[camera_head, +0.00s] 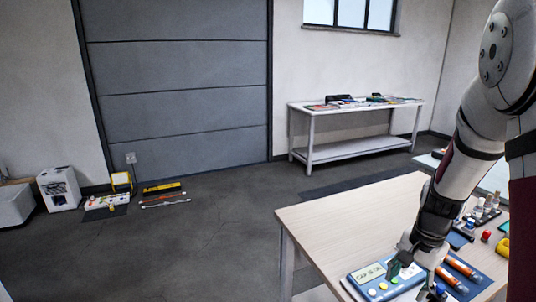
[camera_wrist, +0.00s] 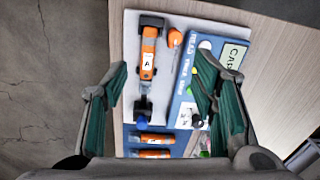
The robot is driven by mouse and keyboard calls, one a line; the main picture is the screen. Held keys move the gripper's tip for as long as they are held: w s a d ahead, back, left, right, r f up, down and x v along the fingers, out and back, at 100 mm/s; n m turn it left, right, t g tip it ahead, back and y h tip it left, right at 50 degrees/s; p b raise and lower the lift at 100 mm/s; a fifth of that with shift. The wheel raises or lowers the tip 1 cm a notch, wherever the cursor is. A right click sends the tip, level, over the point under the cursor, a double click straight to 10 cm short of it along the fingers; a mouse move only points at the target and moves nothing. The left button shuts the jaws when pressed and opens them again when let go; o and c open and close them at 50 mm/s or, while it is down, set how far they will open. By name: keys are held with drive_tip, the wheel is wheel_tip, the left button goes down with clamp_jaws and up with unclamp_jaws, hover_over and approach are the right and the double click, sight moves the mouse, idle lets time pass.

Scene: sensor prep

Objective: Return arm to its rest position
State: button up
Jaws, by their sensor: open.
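My gripper (camera_head: 402,262) is at the end of my arm, low over the near part of the wooden table (camera_head: 345,215). In the wrist view my gripper (camera_wrist: 157,78) has its two green-padded fingers spread wide with nothing held between them. Below and between them is a pale board (camera_wrist: 187,28) with an orange cylinder labelled A (camera_wrist: 148,55) in a black holder. A blue panel (camera_head: 368,274) with a lettered label and coloured buttons lies beside the gripper. Whether the fingers touch anything cannot be told.
Orange cylinders (camera_head: 459,265) lie on a blue mat right of the gripper. Small bottles (camera_head: 487,206) and a yellow object (camera_head: 503,248) stand farther right. A white bench (camera_head: 350,148) is at the back wall.

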drive_tip(key=s+a+r+n+t+p, duration=0.1)
drive_tip(key=s+a+r+n, duration=0.25)
drive_tip(key=a+r, duration=0.4)
drive_tip(key=s+a+r+n+t+p, duration=0.1)
drive_tip(key=s+a+r+n, duration=0.3)
drive_tip(key=r, duration=0.6)
drive_tip(key=s+a+r+n, duration=0.2)
drive_tip(key=s+r, duration=0.1)
drive_tip(key=s, duration=0.4)
drive_tip(key=s+a+r+n+t, duration=0.1)
drive_tip(key=s+a+r+n, duration=0.2)
drive_tip(key=s, duration=0.4)
drive_tip(key=shift+s+r+t+p, duration=0.15)
drive_tip(key=shift+s+t+p, duration=0.2)
drive_tip(key=shift+p, duration=0.1)
drive_tip(key=shift+d, duration=0.1)
